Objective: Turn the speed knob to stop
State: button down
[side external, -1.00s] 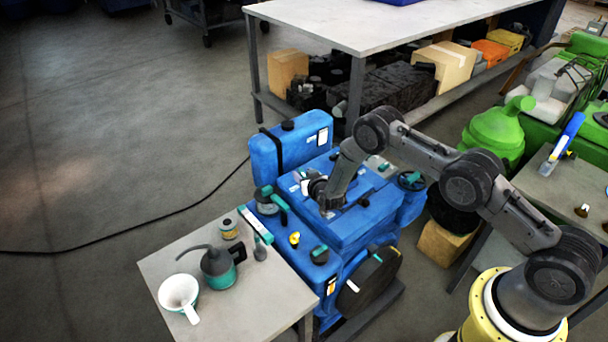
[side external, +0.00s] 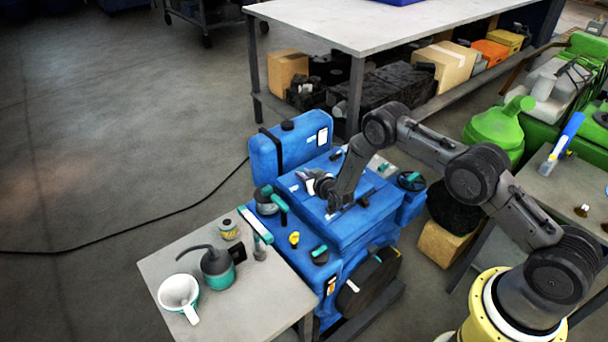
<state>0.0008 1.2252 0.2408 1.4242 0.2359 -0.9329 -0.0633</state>
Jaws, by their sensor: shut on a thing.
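The blue diesel engine (side external: 350,225) stands in the middle, beside the small table. My gripper (side external: 312,184) is low over the top of the engine, close to the fuel tank (side external: 290,150), with its fingers toward the left. It is shut on a small part there, which appears to be the speed knob. The knob is hidden by the jaws, so its angle cannot be told.
A teal-handled cap (side external: 320,254) and a yellow knob (side external: 294,238) stick up from the engine. A large workbench (side external: 350,25) stands behind.

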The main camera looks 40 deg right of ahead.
jog(key=c, duration=0.8)
grip_release()
jog(key=shift+o, duration=0.2)
jog(key=shift+s, duration=0.1)
jog(key=v, duration=1.3)
jog(key=shift+s+r, duration=0.25)
jog(key=shift+s, duration=0.05)
